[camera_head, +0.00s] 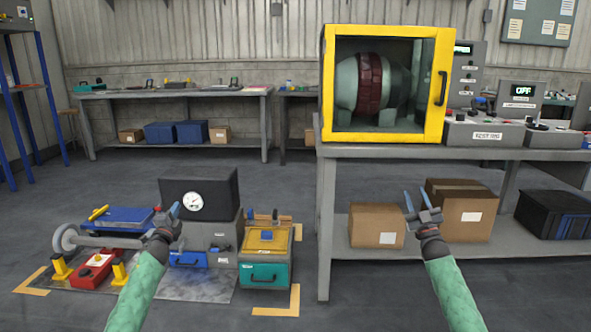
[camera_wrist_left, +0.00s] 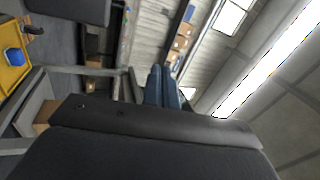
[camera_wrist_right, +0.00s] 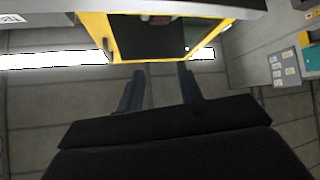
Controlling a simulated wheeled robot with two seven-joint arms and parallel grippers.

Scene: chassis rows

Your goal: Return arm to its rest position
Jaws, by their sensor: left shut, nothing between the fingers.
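My left gripper (camera_head: 175,210) is raised in front of the equipment on the floor at the left, with its fingers pointing up. In the left wrist view its two blue fingers (camera_wrist_left: 162,86) lie together with nothing between them. My right gripper (camera_head: 419,206) is raised in front of the bench's lower shelf. In the right wrist view its two blue fingers (camera_wrist_right: 160,90) stand wide apart and the gap between them is empty. Both arms, in green sleeves, come up from the bottom of the head view.
A grey bench (camera_head: 325,220) at the right carries a yellow-framed test chamber (camera_head: 385,138) and control boxes (camera_head: 484,134). Cardboard boxes (camera_head: 376,225) sit on its lower shelf. A gauge unit (camera_head: 218,182), a red box (camera_head: 92,271) and a teal-drawer cabinet (camera_head: 264,275) stand at the left. Floor between is clear.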

